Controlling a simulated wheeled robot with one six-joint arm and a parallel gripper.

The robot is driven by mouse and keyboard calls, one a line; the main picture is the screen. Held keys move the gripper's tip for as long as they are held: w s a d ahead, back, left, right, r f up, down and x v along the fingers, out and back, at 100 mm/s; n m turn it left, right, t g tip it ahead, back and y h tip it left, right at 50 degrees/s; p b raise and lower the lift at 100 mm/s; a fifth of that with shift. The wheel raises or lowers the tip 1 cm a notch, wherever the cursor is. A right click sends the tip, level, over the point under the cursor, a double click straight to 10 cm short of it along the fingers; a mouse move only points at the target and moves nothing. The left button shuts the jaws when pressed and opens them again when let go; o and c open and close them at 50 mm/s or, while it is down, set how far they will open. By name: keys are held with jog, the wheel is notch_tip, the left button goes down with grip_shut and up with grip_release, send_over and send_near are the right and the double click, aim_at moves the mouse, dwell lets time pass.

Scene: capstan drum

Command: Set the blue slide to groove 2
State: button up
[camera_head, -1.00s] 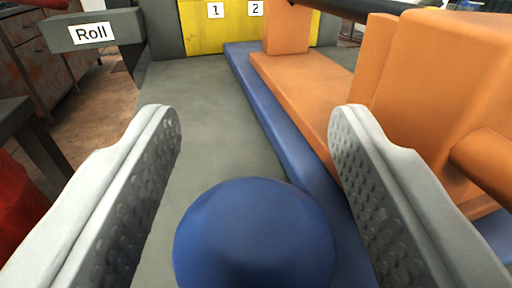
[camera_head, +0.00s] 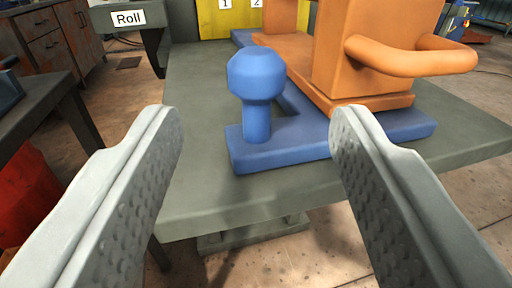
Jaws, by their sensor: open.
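The blue slide (camera_head: 300,145) is a flat blue plate on a grey table, with a long arm running back under an orange part. A blue knob (camera_head: 256,90) stands upright on its near left end. My gripper (camera_head: 255,125) is open, with a grey pad on each side of the picture. The knob appears between the pads but farther forward, and nothing is held. Number plates 1 (camera_head: 225,4) and 2 (camera_head: 257,3) sit on a yellow panel at the back, cut by the top edge. The slide's far end is partly hidden by the orange part.
An orange block with a looped handle (camera_head: 420,58) stands on the slide's right side, close to the right pad's line. The grey table top (camera_head: 195,130) is bare left of the knob.

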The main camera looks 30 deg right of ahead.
jog(key=v, duration=0.7)
jog(key=shift+s, duration=0.1)
jog(key=s+a+r+n+t+y, duration=0.2)
jog(key=s+a+r+n+y, duration=0.3)
jog(key=a+r, duration=0.8)
jog(key=s+a+r+y, duration=0.2)
jog(key=s+r, duration=0.3)
jog(key=s, duration=0.2)
jog(key=s+a+r+n+y, duration=0.1)
jog(key=s+a+r+y, duration=0.1)
jog(key=s+r, duration=0.3)
jog(key=s+a, duration=0.1)
jog(key=s, duration=0.2)
jog(key=shift+a, duration=0.15)
